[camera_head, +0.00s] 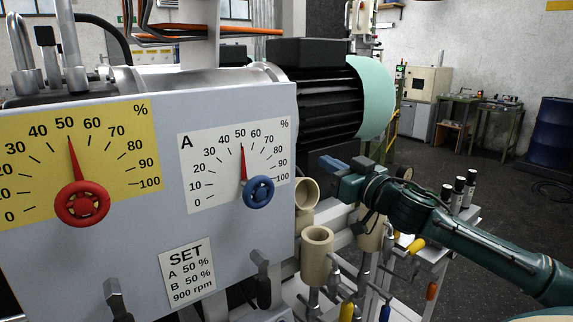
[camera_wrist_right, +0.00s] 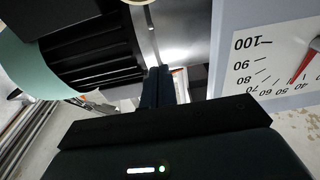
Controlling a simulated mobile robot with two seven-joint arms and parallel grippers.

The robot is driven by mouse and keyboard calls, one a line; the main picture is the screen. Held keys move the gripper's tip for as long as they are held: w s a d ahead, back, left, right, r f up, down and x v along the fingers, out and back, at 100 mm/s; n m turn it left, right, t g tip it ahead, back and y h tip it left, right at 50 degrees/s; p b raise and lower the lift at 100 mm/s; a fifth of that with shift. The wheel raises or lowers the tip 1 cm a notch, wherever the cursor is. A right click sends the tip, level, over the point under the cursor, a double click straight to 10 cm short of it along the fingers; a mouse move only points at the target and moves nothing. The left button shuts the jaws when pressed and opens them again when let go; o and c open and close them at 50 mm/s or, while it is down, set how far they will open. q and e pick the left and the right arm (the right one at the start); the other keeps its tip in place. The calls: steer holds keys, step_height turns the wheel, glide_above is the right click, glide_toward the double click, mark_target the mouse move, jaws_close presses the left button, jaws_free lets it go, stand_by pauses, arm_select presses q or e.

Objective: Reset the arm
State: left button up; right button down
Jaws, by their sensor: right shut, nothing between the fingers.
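My right arm (camera_head: 440,230) comes in from the right in the head view. Its right gripper (camera_head: 328,163) is to the right of the panel with the dials, in front of the dark motor. In the right wrist view the two blue fingers (camera_wrist_right: 157,85) are together with nothing between them. The blue knob (camera_head: 258,192) is left of the gripper, apart from it; the pointer of dial A stands near 50. The red knob (camera_head: 82,204) is on the yellow dial, its pointer near 50. My left gripper is not in view.
The dark motor (camera_head: 325,100) with a pale green cover is behind the gripper. Beige cups (camera_head: 317,240) and rods with coloured handles (camera_head: 416,246) stand below the arm. A SET card (camera_head: 187,270) is on the panel. Open floor and a blue drum (camera_head: 557,127) lie at the right.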

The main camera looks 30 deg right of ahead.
steer(key=s+a+f+m+g+h, duration=0.1)
steer(key=s+a+f+g, duration=0.15)
steer(key=f, duration=0.55)
steer(key=s+a+f+g+h, duration=0.1)
steer(key=s+f+g+h, duration=0.15)
steer(key=f, duration=0.45)
steer(key=s+a+f+m+g+h, duration=0.1)
steer(key=s+f, duration=0.2)
steer(key=f, duration=0.5)
steer(key=s+a+f+n+g+y, duration=0.1)
steer(key=s+a+f+g+y, duration=0.1)
steer(key=s+a+f+g, duration=0.55)
steer(key=s+a+f+n+g+y, duration=0.15)
steer(key=s+a+f, duration=0.25)
steer(key=s+a, duration=0.65)
steer(key=w+a+f+n+t+y, duration=0.1)
steer(key=w+a+f+t+y, duration=0.1)
steer(key=w+a+f+t, duration=0.2)
steer(key=shift+a+f+t+y, duration=0.3)
steer(key=shift+f+t, duration=0.7)
steer(key=shift+f, duration=1.1)
